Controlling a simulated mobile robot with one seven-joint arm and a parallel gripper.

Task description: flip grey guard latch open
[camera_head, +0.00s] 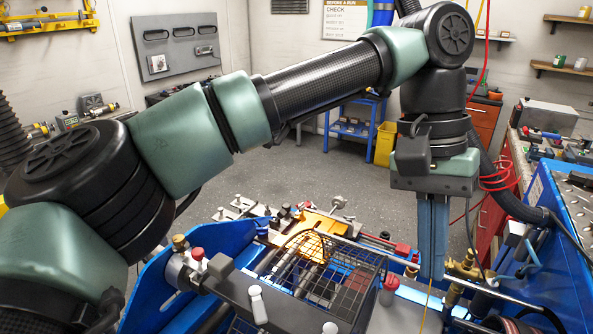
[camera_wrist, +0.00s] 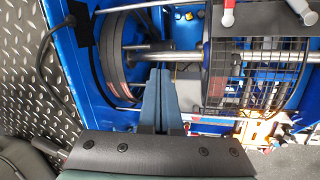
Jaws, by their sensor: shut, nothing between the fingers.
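A pale grey lever (camera_head: 258,304) stands on the dark bar at the front of the black wire mesh guard (camera_head: 318,278). It looks like the guard latch, but I cannot be sure; a second pale grey piece (camera_head: 330,327) is cut off by the bottom edge. In the wrist view the mesh guard (camera_wrist: 262,72) is right of my gripper, and a light grey piece (camera_wrist: 302,10) shows at the top right. My gripper (camera_head: 432,276) points down, shut and empty, to the right of the guard and apart from the lever. Its fingertips (camera_wrist: 158,72) also show in the wrist view.
The blue frame (camera_head: 560,255) rises at right, close to my gripper. A red-capped post (camera_head: 390,284) stands between guard and gripper. Brass fittings (camera_head: 464,268) sit just right of the fingers. A red knob (camera_head: 197,254) is left of the guard. Grey floor beyond is open.

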